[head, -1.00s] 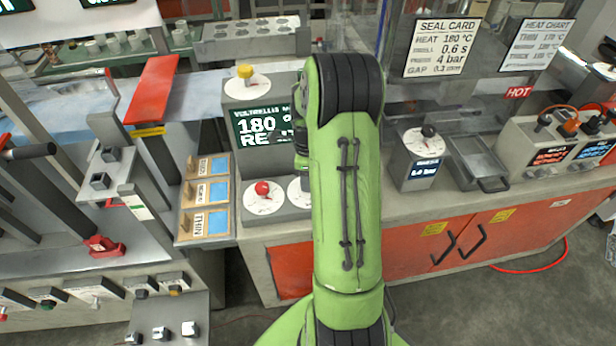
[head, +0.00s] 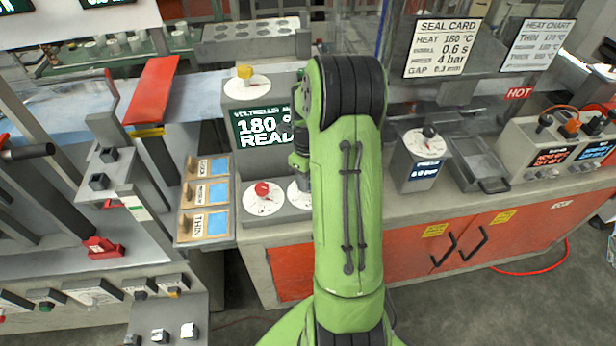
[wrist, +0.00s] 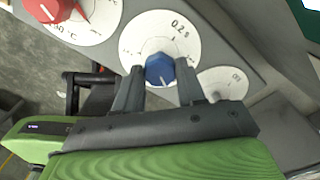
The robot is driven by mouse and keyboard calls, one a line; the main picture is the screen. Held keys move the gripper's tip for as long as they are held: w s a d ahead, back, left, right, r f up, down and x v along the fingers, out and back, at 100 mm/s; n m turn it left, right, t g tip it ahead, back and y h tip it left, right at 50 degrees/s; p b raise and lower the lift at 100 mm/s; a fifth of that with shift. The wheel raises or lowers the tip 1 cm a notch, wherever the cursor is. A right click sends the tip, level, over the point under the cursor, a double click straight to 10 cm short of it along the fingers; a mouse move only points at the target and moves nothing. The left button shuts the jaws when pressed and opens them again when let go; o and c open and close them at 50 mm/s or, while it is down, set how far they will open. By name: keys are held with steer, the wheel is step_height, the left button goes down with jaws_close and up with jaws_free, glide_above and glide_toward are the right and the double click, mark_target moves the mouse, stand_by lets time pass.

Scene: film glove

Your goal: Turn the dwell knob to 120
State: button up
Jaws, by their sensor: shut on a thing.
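In the wrist view a blue knob (wrist: 160,70) sits at the middle of a round white dial (wrist: 150,36). The dial reads "0.2 s". My gripper (wrist: 160,72) has one finger on each side of the blue knob and is shut on it. A white mark shows on the near side of the knob. In the head view only the left part of this dial (head: 298,193) shows. My arm hides the knob and the fingertips there.
A red knob (head: 262,188) on a °C dial is just left; it also shows in the wrist view (wrist: 52,10). A smaller white dial (wrist: 222,84) lies right of the blue knob. The display (head: 265,130) reads 180° READY. A yellow knob (head: 245,72) stands on top.

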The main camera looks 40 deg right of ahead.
steer(key=o, duration=1.1)
steer(key=shift+c, duration=0.2)
step_height(320, 180, up, 16)
steer(key=p, duration=0.2)
steer(key=shift+p, duration=0.3)
steer(key=shift+f, duration=0.1)
